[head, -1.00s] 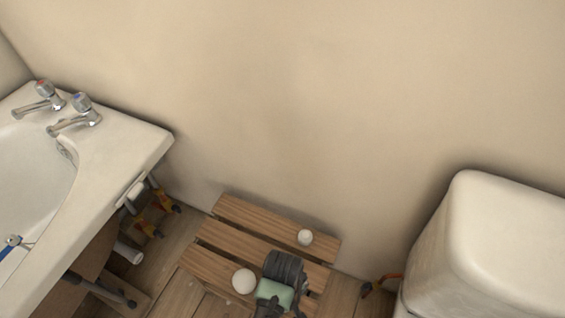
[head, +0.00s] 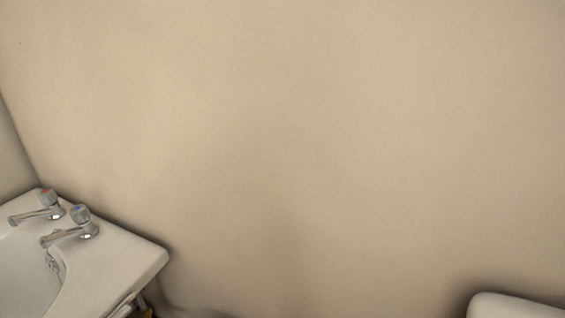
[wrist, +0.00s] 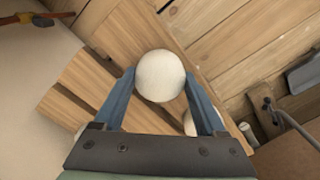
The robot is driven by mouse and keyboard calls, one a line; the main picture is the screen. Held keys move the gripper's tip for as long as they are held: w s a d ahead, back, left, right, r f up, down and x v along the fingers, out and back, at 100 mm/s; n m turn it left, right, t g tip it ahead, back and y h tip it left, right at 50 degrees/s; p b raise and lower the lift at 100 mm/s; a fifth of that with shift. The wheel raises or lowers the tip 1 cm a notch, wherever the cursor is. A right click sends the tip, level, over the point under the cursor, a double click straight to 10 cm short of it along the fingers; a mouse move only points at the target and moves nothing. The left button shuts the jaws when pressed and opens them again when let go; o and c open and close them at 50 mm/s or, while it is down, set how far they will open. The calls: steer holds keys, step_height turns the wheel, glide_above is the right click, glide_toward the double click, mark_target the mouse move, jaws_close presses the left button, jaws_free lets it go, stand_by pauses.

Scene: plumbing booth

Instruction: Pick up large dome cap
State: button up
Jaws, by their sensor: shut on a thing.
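The large dome cap (wrist: 160,76) is round and off-white. In the wrist view it sits between the tips of the two blue fingers of my gripper (wrist: 159,84), which is shut on it. A second pale round thing (wrist: 188,124) shows lower down beside the right finger and is partly hidden by it. It looks like the smaller cap. Neither cap nor my gripper shows in the head view now. I cannot tell how far the held cap is above the wood.
A slatted wooden stool (wrist: 113,55) lies below my gripper, over a plank floor (wrist: 250,40). In the head view are a white basin (head: 110,270) with two taps at the left, a white cistern corner (head: 510,307) at the lower right, and bare wall (head: 300,130) between.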

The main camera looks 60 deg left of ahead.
step_height(320, 180, up, 10)
steer(key=p, duration=0.5)
steer(key=shift+r, duration=0.15)
